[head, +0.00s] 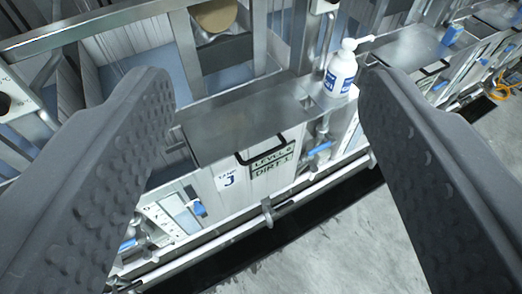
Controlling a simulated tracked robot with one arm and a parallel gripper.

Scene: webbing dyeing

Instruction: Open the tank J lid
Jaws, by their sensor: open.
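The tank J lid (235,122) is a flat grey metal plate in the middle of the head view. It looks shut on its tank. A black bar handle (262,151) sits at its front edge. Below it, the tank front carries a white "TANK J" label (229,178) and a sign (272,162) reading "LEVEL 6, DIRT 1". My gripper (265,88) is open and empty. Its two dark, dimpled fingers frame the lid left and right, with the handle between them in the picture. Neither finger appears to touch the lid or handle; the exact distance cannot be told.
A white pump bottle (341,72) with a blue label stands beside the lid's right end. Another metal lid (411,48) lies farther right. Blue-handled valves (318,149) and a pale pipe (235,229) run along the front. Grey floor (330,245) is clear at lower right.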

